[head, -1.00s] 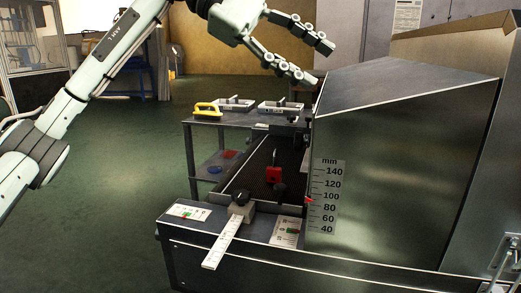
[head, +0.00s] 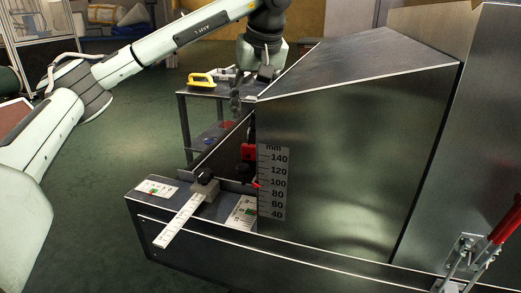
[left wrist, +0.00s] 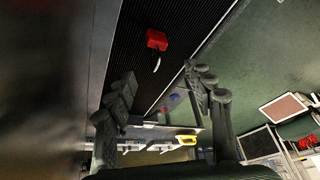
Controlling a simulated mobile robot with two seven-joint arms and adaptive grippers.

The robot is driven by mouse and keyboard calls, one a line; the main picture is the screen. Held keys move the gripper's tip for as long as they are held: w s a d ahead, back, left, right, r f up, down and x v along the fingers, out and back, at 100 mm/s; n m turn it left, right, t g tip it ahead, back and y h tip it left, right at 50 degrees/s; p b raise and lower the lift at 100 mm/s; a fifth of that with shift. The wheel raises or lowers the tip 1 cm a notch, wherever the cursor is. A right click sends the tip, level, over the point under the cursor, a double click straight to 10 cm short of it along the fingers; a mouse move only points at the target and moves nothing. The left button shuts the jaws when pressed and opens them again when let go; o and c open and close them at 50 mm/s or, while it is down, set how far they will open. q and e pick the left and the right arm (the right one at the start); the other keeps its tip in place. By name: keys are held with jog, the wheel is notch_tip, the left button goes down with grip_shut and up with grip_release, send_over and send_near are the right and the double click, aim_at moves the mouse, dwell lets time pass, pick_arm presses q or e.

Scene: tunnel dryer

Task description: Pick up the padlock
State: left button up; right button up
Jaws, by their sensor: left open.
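The red padlock (head: 248,153) shows in the head view beside the metal housing, partly hidden by its edge. In the left wrist view the padlock (left wrist: 156,39) lies on the dark ribbed belt (left wrist: 178,20), its shackle showing as a pale curve. My left gripper (head: 250,89) is open and empty, pointing down above the far part of the belt, apart from the padlock. In the left wrist view its spread fingers (left wrist: 161,84) stand on both sides of the belt, with the padlock beyond them. My right gripper is not in view.
The tall metal housing (head: 350,130) with a millimetre scale (head: 272,182) stands close to the right of the belt. A slide rule with a dark knob (head: 180,222) is at the front. A side table with a yellow-handled tool (head: 202,78) stands behind.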

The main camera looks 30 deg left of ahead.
pick_arm(q)
send_near(247, 145)
jog(key=w+a+f, duration=0.1)
jog(key=x, duration=0.6)
jog(key=shift+a+f+b, duration=0.15)
jog(key=shift+b, duration=0.25)
grip_shut()
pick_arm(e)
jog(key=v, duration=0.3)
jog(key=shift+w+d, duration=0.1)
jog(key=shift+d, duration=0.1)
